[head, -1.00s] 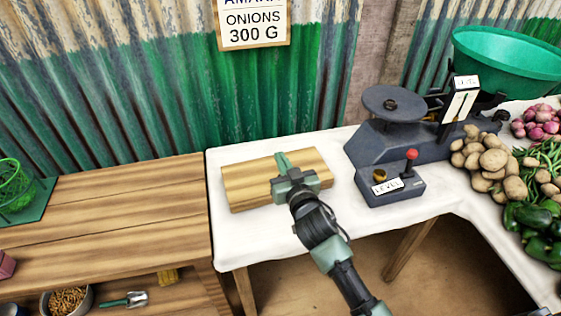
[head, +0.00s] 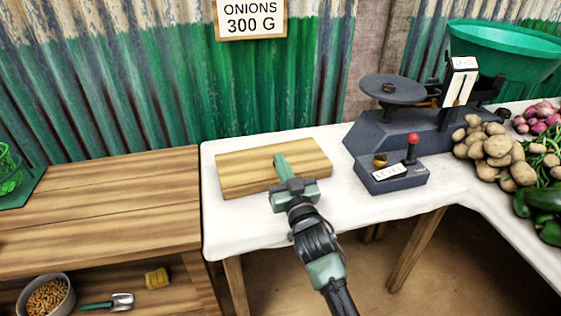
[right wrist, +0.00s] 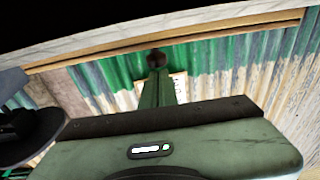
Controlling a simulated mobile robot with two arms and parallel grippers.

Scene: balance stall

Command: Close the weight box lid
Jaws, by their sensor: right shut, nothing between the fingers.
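The weight box (head: 240,171) is a light wooden block shape on the white-covered table. Its lid lies flat on top, and no opening shows from here. Whether the fingertips touch the lid I cannot tell. In the right wrist view the shut fingers (right wrist: 158,88) point away toward the green corrugated wall, and the box is not recognisable there. My left gripper is not in view.
A dark balance scale (head: 400,135) with a red-knobbed lever and green pan (head: 505,50) stands right of the box. Potatoes (head: 497,150), onions and green peppers lie farther right. A wooden bench (head: 100,210) is at left, with a bowl (head: 46,296) and scoop below. White cloth (head: 240,225) is clear in front.

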